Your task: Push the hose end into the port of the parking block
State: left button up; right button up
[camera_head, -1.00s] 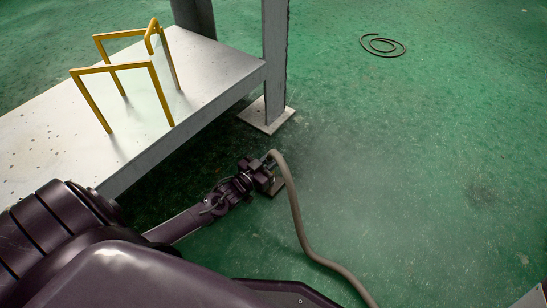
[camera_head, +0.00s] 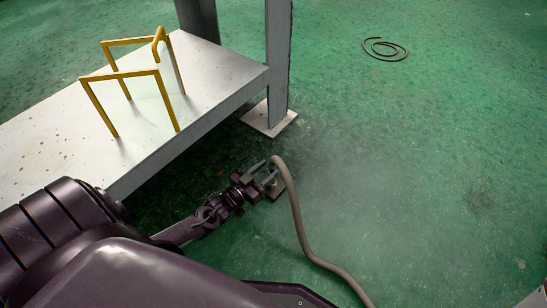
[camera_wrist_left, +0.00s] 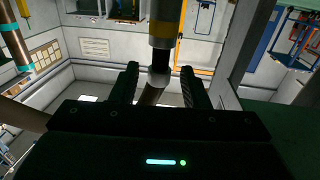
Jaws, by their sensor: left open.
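The beige hose (camera_head: 299,222) rises from the floor and bends over at its top, where its end meets the small block. The parking block (camera_head: 278,189) is a small grey-brown piece, partly hidden behind my left gripper. My left gripper (camera_head: 268,174) is open, its fingers reaching towards the hose's upper end. In the left wrist view, the open fingers (camera_wrist_left: 161,74) stand on either side of the hose with a gap. A fitting with a dark collar and yellow band (camera_wrist_left: 161,43) shows beyond them. The port and how deep the end sits are hidden.
A pale metal platform (camera_head: 60,140) with yellow handrails (camera_head: 119,76) stands at the left. A grey post (camera_head: 279,65) on a base plate (camera_head: 270,122) rises close behind the gripper. A dark coil (camera_head: 386,49) lies on the far floor. The green floor at right is mostly clear.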

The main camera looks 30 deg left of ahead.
pick_arm(q)
jog(key=shift+s+a+p, duration=0.15)
jog(key=shift+s+p, duration=0.1)
jog(key=shift+s, duration=0.55)
jog(key=shift+s+a+p, duration=0.15)
jog(key=shift+s+p, duration=0.1)
jog(key=shift+s, duration=0.5)
